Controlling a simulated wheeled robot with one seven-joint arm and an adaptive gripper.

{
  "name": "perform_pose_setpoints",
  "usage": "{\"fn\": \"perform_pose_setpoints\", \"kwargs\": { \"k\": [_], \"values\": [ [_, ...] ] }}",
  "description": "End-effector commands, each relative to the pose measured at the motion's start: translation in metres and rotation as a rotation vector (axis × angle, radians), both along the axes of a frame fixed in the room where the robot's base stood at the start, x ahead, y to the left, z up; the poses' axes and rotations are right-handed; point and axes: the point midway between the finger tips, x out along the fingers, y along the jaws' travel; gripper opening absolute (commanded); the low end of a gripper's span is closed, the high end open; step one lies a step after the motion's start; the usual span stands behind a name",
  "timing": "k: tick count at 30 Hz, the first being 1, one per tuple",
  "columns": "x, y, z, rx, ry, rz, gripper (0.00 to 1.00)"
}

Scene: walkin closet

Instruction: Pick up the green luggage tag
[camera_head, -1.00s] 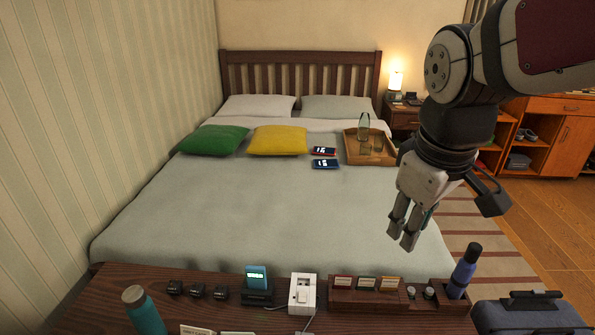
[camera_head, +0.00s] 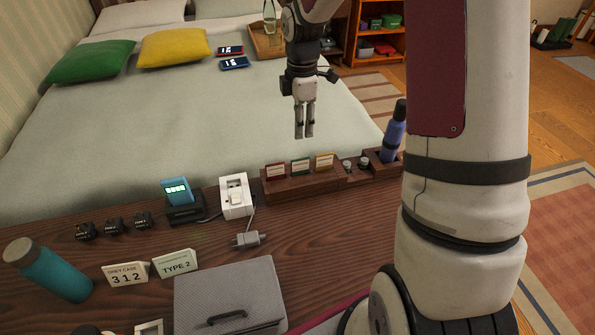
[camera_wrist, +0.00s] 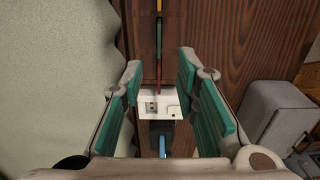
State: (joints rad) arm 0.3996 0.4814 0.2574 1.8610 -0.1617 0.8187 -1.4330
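The green luggage tag (camera_head: 301,167) stands in a dark wooden holder (camera_head: 315,187) on the bench, between a red tag (camera_head: 275,171) and a yellow tag (camera_head: 324,161). In the wrist view the green tag (camera_wrist: 159,40) shows as a thin edge at the top centre, beyond the red tag (camera_wrist: 159,73). My gripper (camera_head: 304,136) points down above the bench side of the bed, apart from the tags. In the wrist view its teal-padded fingers (camera_wrist: 162,98) are wide apart, with nothing held; a white box lies below them.
The white box (camera_head: 236,195) and a device with a blue screen (camera_head: 177,191) stand left of the holder. A blue bottle (camera_head: 393,133) stands at its right end. A grey case (camera_head: 230,297), sign cards and a teal bottle (camera_head: 50,270) are nearer.

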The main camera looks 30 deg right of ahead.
Motion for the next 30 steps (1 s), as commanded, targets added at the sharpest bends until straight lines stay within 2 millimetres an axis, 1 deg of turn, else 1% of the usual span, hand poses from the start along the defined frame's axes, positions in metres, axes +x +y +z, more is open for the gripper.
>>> {"fn": "perform_pose_setpoints", "kwargs": {
  "k": [1, 3, 9, 12, 20, 27, 30],
  "values": [
    [-0.001, 0.001, -0.010, 0.001, 0.003, 0.000, 0.28],
    [-0.001, 0.001, -0.025, 0.002, 0.005, 0.000, 0.28],
    [-0.001, 0.001, -0.060, 0.001, 0.003, -0.002, 0.28],
    [-0.001, 0.001, -0.070, 0.000, 0.003, -0.002, 0.28],
    [0.000, 0.001, -0.084, 0.000, 0.002, -0.002, 0.28],
    [0.001, 0.001, -0.118, 0.000, 0.004, -0.003, 0.28],
    [0.001, 0.001, -0.127, 0.000, 0.002, -0.003, 0.28]
  ]
}}
